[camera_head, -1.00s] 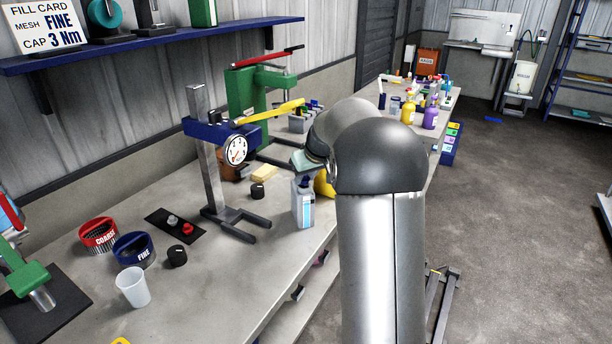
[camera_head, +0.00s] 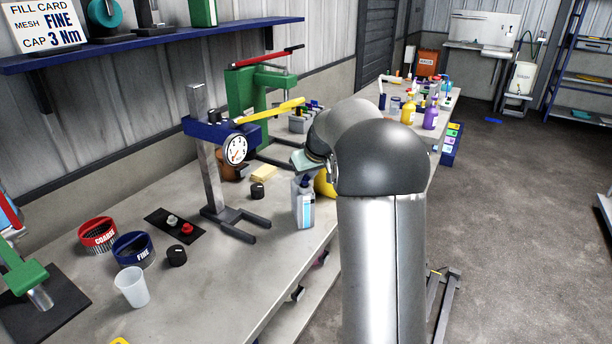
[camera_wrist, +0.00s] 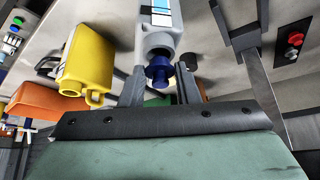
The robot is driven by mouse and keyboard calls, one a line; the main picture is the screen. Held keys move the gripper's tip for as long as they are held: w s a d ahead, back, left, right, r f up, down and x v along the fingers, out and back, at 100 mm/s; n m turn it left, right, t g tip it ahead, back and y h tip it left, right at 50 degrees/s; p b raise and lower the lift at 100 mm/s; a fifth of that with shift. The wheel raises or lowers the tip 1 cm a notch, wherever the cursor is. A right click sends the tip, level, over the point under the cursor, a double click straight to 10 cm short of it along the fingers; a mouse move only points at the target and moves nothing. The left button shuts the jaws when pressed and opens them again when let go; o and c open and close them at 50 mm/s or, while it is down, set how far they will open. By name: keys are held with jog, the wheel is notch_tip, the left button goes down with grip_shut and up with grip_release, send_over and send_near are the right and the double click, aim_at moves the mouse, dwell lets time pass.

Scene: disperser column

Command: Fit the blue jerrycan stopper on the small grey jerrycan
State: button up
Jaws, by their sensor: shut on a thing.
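The small grey jerrycan (camera_head: 304,212), with a blue and white label, stands upright near the bench's front edge. It also shows in the wrist view (camera_wrist: 158,40). The blue jerrycan stopper (camera_wrist: 158,76) is at the mouth of the jerrycan in the wrist view, lined up with its neck. Whether it is seated cannot be told. My gripper (camera_wrist: 159,86) has one finger on each side of the stopper and is shut on it. In the head view my arm partly hides the gripper just above the jerrycan.
A yellow jerrycan (camera_wrist: 86,62) stands close beside the grey one. A press stand with a dial (camera_head: 236,150) is to the left, its forked foot near the jerrycan. A black cap (camera_head: 257,191) and a yellow sponge (camera_head: 264,173) lie behind.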

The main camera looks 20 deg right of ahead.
jog(key=shift+f+b, duration=0.45)
jog(key=shift+f, duration=0.1)
jog(key=shift+r, duration=0.2)
jog(key=shift+r+p, duration=0.35)
jog(key=shift+r, duration=0.05)
jog(key=shift+b, duration=0.4)
dwell(1.4)
jog(key=shift+f+b, duration=0.35)
jog(key=shift+f, duration=0.15)
jog(key=shift+r, duration=0.15)
jog(key=shift+r, duration=0.3)
